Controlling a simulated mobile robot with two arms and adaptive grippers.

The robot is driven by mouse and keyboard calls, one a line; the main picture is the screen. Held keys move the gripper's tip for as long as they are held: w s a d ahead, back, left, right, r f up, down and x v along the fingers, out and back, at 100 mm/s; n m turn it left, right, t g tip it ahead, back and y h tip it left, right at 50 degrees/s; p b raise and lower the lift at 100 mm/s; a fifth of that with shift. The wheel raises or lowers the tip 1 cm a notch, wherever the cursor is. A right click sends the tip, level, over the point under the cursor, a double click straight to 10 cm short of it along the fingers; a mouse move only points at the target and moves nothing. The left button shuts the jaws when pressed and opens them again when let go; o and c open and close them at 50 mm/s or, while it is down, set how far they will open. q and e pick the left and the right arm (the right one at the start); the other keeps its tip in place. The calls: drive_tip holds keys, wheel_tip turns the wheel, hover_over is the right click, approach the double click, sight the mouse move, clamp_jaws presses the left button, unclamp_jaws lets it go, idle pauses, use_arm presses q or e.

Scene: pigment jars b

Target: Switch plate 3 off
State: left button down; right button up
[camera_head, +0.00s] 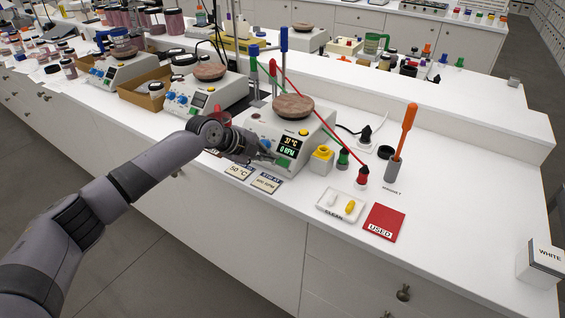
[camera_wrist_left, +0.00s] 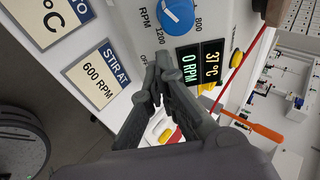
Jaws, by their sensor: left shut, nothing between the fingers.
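The hot plate (camera_head: 265,128) closest to my left gripper has a round brown top (camera_head: 293,107). Its display (camera_head: 290,143) is lit. In the wrist view the display (camera_wrist_left: 200,64) reads about 37 °C and 0 RPM. A small green switch (camera_head: 282,162) shows low on its front panel, beside my fingertips. My left gripper (camera_head: 270,157) is shut and empty, at the lower front of this plate. In the wrist view its fingertips (camera_wrist_left: 163,62) are close to the panel between "OFF" lettering and the display, hiding part of the panel. I cannot tell whether they touch. My right gripper is not in view.
Cards for 50 °C (camera_head: 238,172) and 600 RPM (camera_head: 266,182) lie before the plate. A blue knob (camera_wrist_left: 176,15) is near my fingers. To the right are a yellow jar (camera_head: 321,160), a clean tray (camera_head: 341,205) and a red used mat (camera_head: 384,222). Other hot plates (camera_head: 205,95) stand left.

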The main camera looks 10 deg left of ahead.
use_arm(q)
drive_tip(key=shift+w+d+f+b, duration=0.15)
drive_tip(key=shift+w+f+b, duration=0.3)
drive_tip(key=shift+b, duration=0.3)
drive_tip(key=p+v, duration=0.2)
drive_tip(key=p, duration=0.1)
drive_tip(key=shift+s+d+r, duration=0.1)
drive_tip(key=shift+s+r, duration=0.25)
drive_tip(key=shift+r, duration=0.05)
drive_tip(key=shift+s+r+p, duration=0.35)
drive_tip(key=shift+s, duration=0.1)
drive_tip(key=shift+s+a, duration=0.1)
drive_tip(key=shift+a, duration=0.15)
drive_tip(key=v, duration=1.1)
drive_tip(key=shift+s+r, duration=0.25)
drive_tip(key=shift+f, duration=0.1)
